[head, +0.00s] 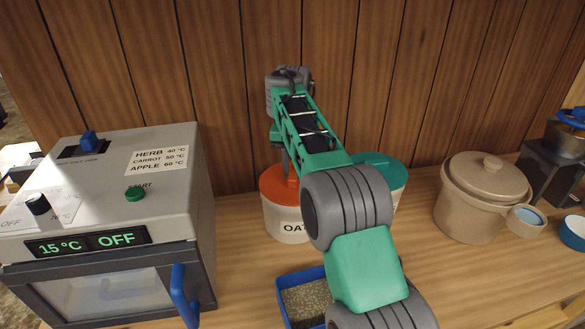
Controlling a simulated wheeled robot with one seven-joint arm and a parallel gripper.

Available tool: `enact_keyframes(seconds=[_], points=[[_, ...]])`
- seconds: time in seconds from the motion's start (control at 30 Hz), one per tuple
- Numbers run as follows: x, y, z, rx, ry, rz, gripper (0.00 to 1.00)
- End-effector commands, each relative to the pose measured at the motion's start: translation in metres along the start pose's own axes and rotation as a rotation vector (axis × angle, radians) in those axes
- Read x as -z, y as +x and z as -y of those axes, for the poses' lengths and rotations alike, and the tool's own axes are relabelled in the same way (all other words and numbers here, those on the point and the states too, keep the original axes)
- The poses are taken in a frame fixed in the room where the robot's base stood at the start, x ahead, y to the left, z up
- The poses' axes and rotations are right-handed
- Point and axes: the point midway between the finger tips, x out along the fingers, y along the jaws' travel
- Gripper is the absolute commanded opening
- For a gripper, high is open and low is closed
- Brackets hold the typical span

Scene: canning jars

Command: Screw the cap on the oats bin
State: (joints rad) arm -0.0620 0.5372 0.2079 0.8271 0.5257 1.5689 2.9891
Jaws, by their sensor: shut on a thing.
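The oats bin (289,235) is a white round container marked "OA…", standing on the wooden counter against the back wall. Its orange cap (273,186) sits at its top; whether it is threaded on cannot be seen. My gripper (286,172) points down at the cap and is shut on it. The fingertips and their exact contact are mostly hidden behind my green and grey arm, which also covers the right part of the bin and cap.
A dryer (110,215) with a blue door handle stands at left, reading 15 °C and OFF. A teal-lidded bin (384,165) is close on the right. A blue tray (281,298) of grains lies in front. A beige crock (483,195) stands farther right.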

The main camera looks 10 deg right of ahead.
Motion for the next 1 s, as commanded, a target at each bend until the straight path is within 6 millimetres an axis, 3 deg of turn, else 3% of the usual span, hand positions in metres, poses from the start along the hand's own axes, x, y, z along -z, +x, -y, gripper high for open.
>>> enact_keyframes(seconds=[0.23, 0.5, 0.8, 1.0], points=[[-0.0013, -0.0069, -0.0006, -0.004, 0.035, 0.010, 0.00], [-0.0010, -0.0076, -0.0007, -0.005, 0.378, 0.007, 0.00], [-0.0008, -0.0061, -0.0004, -0.006, 0.407, 0.008, 0.00], [-0.0010, -0.0086, -0.0006, -0.005, 0.516, 0.006, 0.00]])
